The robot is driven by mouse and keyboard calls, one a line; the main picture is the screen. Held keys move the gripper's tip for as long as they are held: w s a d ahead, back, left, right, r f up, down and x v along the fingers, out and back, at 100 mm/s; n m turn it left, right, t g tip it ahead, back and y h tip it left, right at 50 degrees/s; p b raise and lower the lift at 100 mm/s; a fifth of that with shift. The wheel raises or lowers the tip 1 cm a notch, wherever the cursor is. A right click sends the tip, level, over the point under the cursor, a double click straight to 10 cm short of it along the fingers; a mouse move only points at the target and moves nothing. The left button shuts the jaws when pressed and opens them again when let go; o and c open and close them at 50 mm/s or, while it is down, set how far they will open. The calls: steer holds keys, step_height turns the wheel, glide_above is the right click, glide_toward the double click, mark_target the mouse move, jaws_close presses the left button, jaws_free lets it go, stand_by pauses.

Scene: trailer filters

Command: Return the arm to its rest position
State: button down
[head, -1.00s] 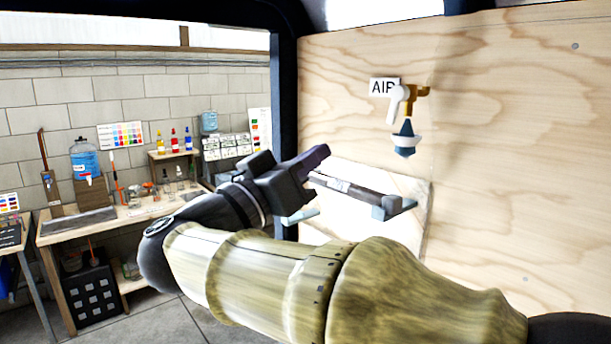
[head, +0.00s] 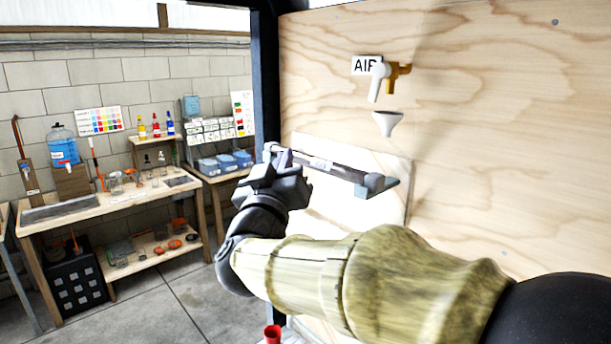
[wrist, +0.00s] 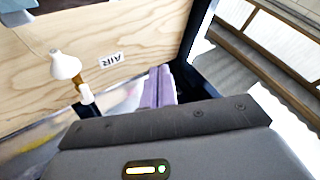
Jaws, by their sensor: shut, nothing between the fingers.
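My arm reaches across the head view from the lower right. My gripper (head: 271,154) is shut and empty, in front of the left part of the plywood wall. It overlaps the left end of a dark bar on the wall in the picture; I cannot tell whether they touch. In the wrist view its purple fingers (wrist: 160,87) are together with nothing between them. A pale funnel (head: 388,122) is on the plywood below a brass valve with a white handle (head: 378,80), right of the gripper. The funnel also shows in the wrist view (wrist: 65,66), upside down.
The dark bar (head: 345,172) lies on a grey bracket (head: 378,188) beside a pale panel. A dark post (head: 266,90) edges the plywood wall (head: 480,130). Workbenches with bottles and jars stand at left. A red object (head: 272,333) is low at the front. Floor at left is open.

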steer(key=d+f+n+g+y, duration=0.1)
steer(key=d+f+g+y, duration=0.3)
steer(key=f, duration=0.8)
steer(key=d+f+n+g+y, duration=0.1)
steer(key=d+f+g+y, duration=0.3)
steer(key=f, duration=0.9)
steer(key=s+d+f+m+g+h, duration=0.2)
steer(key=s+d+f+g, duration=0.3)
steer(key=s+f, duration=0.2)
steer(key=s+d+f+m+g+h, duration=0.2)
steer(key=s+d+f+g, duration=0.4)
steer(key=s, duration=0.5)
steer(key=shift+s+x, duration=0.25)
steer(key=shift+x, duration=0.95)
steer(key=shift+w+d, duration=0.1)
